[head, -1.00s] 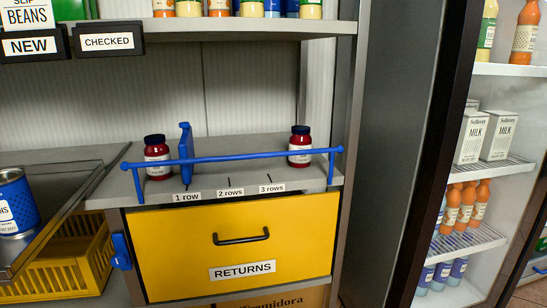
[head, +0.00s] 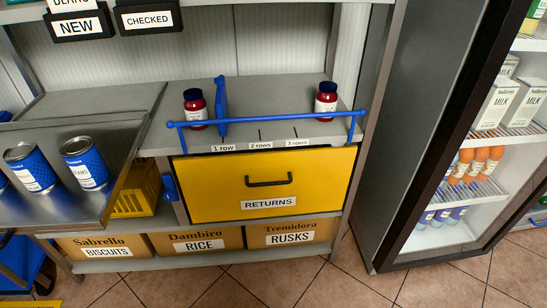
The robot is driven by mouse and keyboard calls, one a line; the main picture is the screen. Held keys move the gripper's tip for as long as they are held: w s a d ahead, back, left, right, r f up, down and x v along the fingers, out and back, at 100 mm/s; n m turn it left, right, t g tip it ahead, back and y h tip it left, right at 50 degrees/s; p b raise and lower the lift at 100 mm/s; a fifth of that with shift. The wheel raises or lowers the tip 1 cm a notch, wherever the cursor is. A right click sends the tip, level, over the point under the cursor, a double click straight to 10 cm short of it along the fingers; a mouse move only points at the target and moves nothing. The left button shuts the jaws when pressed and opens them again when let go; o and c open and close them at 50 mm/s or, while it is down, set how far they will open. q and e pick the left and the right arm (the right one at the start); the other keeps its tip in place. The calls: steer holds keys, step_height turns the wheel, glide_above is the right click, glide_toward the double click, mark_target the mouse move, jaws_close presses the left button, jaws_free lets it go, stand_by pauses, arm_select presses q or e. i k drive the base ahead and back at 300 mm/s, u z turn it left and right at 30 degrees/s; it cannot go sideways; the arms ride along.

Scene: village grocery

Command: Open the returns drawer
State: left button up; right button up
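The yellow returns drawer (head: 225,191) is in the middle of the head view, under a grey shelf. Its front carries a black bar handle (head: 269,182) and a white RETURNS label (head: 269,203). A thin dark gap shows along its top edge; the front looks about flush with the shelf, so it appears shut. A blue latch-like piece (head: 170,187) sits at the left side of the drawer. Neither of my grippers is in view, and nothing touches the handle.
Cartons (head: 195,243) line the bottom shelf. A metal tray (head: 60,205) with blue cans is at left, beside a yellow crate (head: 147,192). A fridge (head: 400,200) stands right. Tiled floor in front is clear.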

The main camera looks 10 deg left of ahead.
mark_target(220, 186)
steer(key=z, duration=0.25)
steer(key=k, duration=0.3)
steer(key=u, duration=0.95)
steer(key=i, duration=1.15)
steer(key=z, duration=0.3)
